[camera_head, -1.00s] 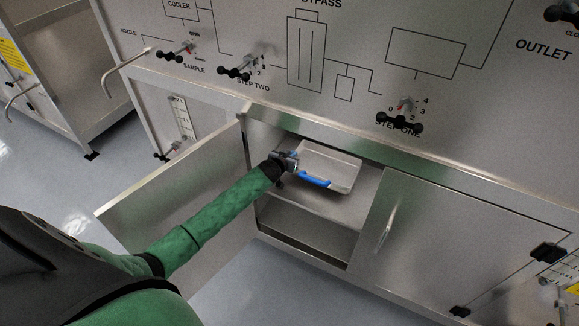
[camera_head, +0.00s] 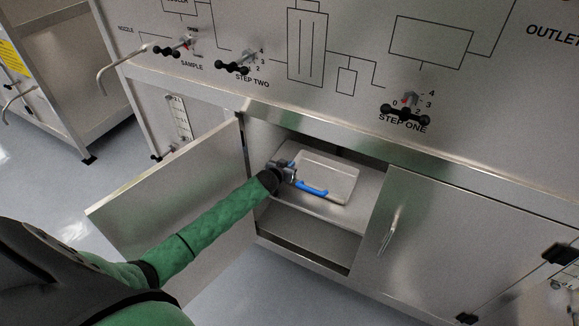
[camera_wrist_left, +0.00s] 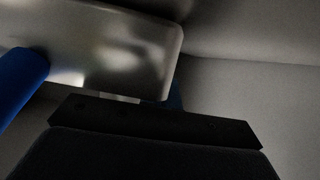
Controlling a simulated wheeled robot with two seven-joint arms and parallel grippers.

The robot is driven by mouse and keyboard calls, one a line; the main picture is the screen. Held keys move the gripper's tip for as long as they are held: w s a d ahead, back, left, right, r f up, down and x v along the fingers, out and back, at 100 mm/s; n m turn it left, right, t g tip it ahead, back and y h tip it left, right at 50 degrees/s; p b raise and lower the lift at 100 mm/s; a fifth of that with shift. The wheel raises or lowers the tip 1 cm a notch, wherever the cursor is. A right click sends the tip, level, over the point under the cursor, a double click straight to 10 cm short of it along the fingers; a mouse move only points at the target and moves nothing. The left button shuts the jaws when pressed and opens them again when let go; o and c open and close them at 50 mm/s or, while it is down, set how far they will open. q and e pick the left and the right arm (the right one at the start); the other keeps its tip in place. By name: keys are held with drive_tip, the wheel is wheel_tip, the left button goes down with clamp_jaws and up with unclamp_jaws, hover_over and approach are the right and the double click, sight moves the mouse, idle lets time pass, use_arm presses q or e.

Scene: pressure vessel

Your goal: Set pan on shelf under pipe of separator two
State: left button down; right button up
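The pan (camera_head: 330,172) is a shallow, pale metal rectangular tray with a blue handle (camera_head: 312,191) on its near left side. It is inside the open cabinet, at the shelf (camera_head: 338,212); I cannot tell whether its whole underside touches. My left gripper (camera_head: 291,171) reaches in from the left and appears shut on the handle, with blue showing on both sides of it. In the left wrist view the pan (camera_wrist_left: 110,45) is close ahead, with blue handle (camera_wrist_left: 18,82) at the left; the dark gripper body hides the grip. My right gripper is not in view.
The cabinet door (camera_head: 175,200) stands open at the left, beside my left arm. A closed door (camera_head: 450,235) with a handle is at the right. Above is a panel with black valve knobs (camera_head: 405,112). Bare shelf shows right of and in front of the pan.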

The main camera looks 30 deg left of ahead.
use_arm(q)
drive_tip(key=shift+f, duration=0.1)
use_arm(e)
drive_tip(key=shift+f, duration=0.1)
use_arm(q)
drive_tip(key=c, duration=1.7)
unclamp_jaws()
drive_tip(key=v, duration=1)
drive_tip(key=shift+s+b, duration=0.25)
drive_tip(key=shift+b, duration=0.05)
drive_tip(key=shift+s+r, duration=0.3)
drive_tip(key=shift+s, duration=0.05)
drive_tip(key=shift+s+r, duration=0.15)
drive_tip(key=shift+s, duration=0.2)
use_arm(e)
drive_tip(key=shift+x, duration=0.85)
